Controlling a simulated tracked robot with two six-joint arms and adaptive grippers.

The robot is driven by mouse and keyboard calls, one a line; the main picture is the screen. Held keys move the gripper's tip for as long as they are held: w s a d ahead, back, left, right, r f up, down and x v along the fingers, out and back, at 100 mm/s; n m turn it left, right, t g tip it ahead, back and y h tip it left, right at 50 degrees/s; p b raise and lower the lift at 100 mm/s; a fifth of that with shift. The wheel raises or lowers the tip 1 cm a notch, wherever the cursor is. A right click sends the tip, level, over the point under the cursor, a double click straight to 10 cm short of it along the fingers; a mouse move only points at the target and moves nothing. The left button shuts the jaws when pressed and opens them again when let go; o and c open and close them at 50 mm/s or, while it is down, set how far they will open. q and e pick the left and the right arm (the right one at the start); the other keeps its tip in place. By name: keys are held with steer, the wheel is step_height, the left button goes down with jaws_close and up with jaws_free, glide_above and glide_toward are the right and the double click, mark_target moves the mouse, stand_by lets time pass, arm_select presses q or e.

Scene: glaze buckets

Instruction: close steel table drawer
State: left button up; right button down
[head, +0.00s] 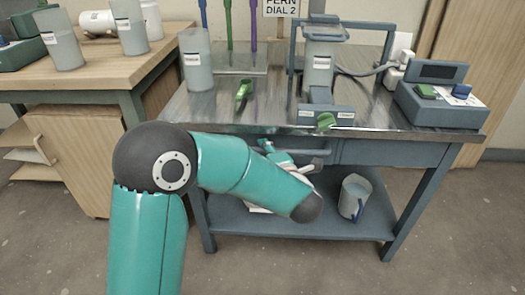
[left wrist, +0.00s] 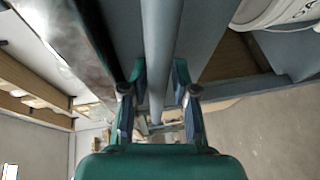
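The steel table (head: 285,118) stands in the middle of the head view. Its grey drawer bar handle (head: 316,153) shows under the front edge, partly behind my arm. How far out the drawer stands is hard to tell. My left gripper (head: 275,152) is at the handle, mostly hidden by my teal forearm. In the left wrist view, my left gripper (left wrist: 159,80) has its fingers on either side of the grey handle bar (left wrist: 157,45), which runs lengthwise between them. Gaps show beside the bar, so the fingers look open around it. My right gripper is not in view.
A bucket (head: 355,197) stands on the table's lower shelf (head: 300,222). A control box (head: 440,105), a green-handled tool (head: 243,92) and a grey container (head: 196,65) are on the tabletop. A wooden bench (head: 110,78) stands at left. The floor in front is clear.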

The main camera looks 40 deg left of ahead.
arm_select(q)
steer(key=shift+r, duration=0.1)
steer(key=v, duration=1.2)
steer(key=shift+a, duration=0.1)
